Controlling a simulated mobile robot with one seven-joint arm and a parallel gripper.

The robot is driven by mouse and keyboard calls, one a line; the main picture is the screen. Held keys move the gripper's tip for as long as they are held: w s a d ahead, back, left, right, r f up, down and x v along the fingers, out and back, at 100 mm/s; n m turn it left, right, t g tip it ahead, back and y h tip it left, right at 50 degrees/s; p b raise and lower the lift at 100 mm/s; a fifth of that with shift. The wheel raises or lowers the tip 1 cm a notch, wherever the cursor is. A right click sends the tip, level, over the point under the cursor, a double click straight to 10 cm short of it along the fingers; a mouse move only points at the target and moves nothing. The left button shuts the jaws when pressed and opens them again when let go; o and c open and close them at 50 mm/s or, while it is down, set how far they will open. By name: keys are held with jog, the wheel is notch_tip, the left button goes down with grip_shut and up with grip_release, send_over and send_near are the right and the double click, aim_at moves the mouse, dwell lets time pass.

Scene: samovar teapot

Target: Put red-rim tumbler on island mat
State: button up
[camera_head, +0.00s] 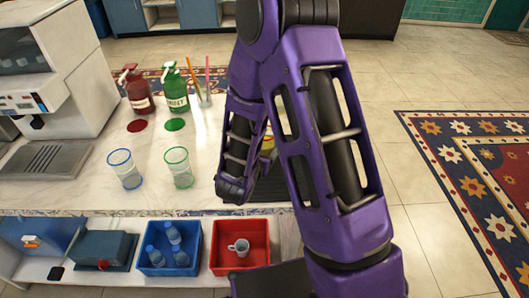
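I see no red-rim tumbler; my purple arm covers the right part of the counter and may hide it. Two clear tumblers stand on the counter, one with a blue rim (124,170) and one with a green rim (178,168). A dark mat (284,188) shows partly behind my arm at the counter's right; I cannot tell whether it is the island mat. My gripper (236,190) is low over the counter, right of the green-rim tumbler. Its fingers are not clear, and I cannot see whether it holds anything.
A red bottle (137,94), a green bottle (175,92) and a glass with straws (204,92) stand at the back. A coffee machine (65,70) is at left. Below the front edge are a blue bin (150,270) with bottles and a red bin (222,264) with a mug.

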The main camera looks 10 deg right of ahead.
jog(key=shift+f, duration=0.55)
jog(key=shift+f+b, duration=0.2)
jog(key=shift+b, duration=0.1)
jog(key=o, duration=1.4)
jog(key=shift+r, duration=0.2)
